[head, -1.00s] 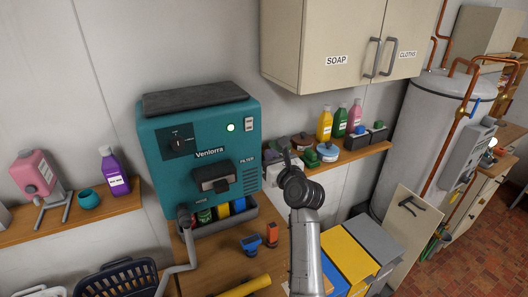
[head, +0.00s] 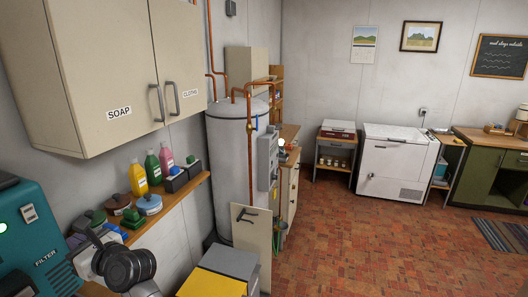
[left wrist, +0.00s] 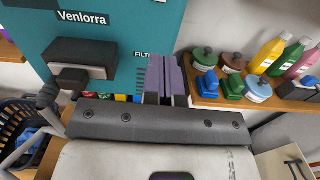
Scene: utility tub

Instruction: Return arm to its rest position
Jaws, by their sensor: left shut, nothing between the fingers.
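My left gripper (head: 93,240) is at the lower left of the head view, partly hidden behind my own wrist. It is beside the teal Venlorra machine (head: 30,235). In the left wrist view its two fingers (left wrist: 166,75) are together with nothing between them. They stand in front of the machine's face (left wrist: 120,30), near the FILTER label. I cannot tell whether they touch it. My right gripper is not in view.
A wooden shelf (head: 185,197) with bottles, tins and brushes runs to the right of the gripper. A cupboard (head: 85,80) hangs above. A water heater (head: 230,165) stands beyond. Yellow and grey boxes (head: 212,284) are below. The brick floor (head: 370,240) is open.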

